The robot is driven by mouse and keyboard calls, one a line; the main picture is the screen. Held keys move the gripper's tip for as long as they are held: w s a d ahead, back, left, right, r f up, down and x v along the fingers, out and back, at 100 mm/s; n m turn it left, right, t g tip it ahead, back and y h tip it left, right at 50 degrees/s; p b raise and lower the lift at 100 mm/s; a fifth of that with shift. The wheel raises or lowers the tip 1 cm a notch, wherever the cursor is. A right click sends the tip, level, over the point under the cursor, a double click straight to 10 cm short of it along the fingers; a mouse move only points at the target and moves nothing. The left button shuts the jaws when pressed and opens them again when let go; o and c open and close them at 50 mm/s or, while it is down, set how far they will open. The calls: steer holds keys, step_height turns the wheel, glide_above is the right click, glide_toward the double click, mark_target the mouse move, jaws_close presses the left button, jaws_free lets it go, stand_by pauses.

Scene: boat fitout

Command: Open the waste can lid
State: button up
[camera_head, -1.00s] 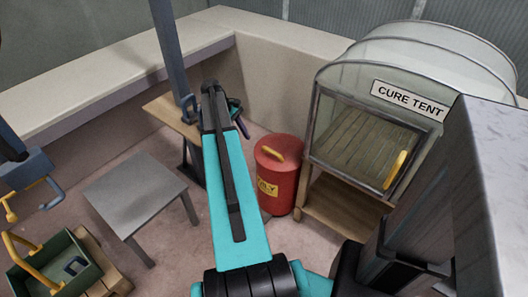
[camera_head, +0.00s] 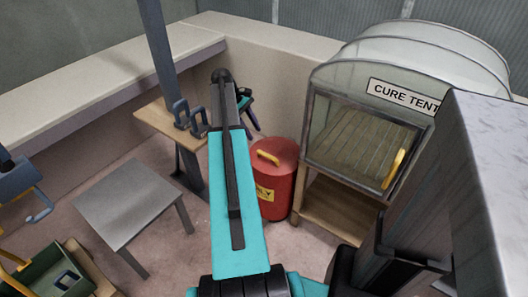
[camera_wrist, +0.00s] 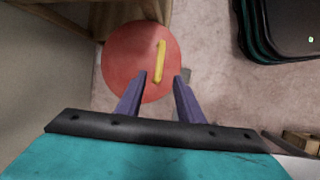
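The waste can (camera_head: 276,200) is a red cylinder with a yellow label on its side. It stands on the floor beside the cure tent's wooden stand. Its red lid (camera_head: 284,152) lies flat on top and carries a yellow bar handle (camera_head: 268,158). The wrist view shows the lid (camera_wrist: 122,62) from above, with the handle (camera_wrist: 159,62) upright in the picture. My gripper (camera_wrist: 162,78) is open, its two purple fingers apart and nothing between them. The fingertips point toward the lid and appear short of the handle. In the head view my arm partly hides the gripper (camera_head: 250,115).
The cure tent (camera_head: 345,135) with its yellow handle (camera_head: 395,168) stands right of the can. A wooden bench with clamps (camera_head: 182,115) and a grey table (camera_head: 135,205) are to the left. A green tote (camera_head: 45,275) sits at lower left. Floor in front of the can is open.

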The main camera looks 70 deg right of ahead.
mark_target(266, 154)
steer(key=b+x, duration=0.1)
steer(key=x, duration=1.1)
steer(key=shift+s+f, duration=0.1)
steer(key=shift+f, duration=0.25)
steer(key=shift+d, duration=0.1)
jaws_close()
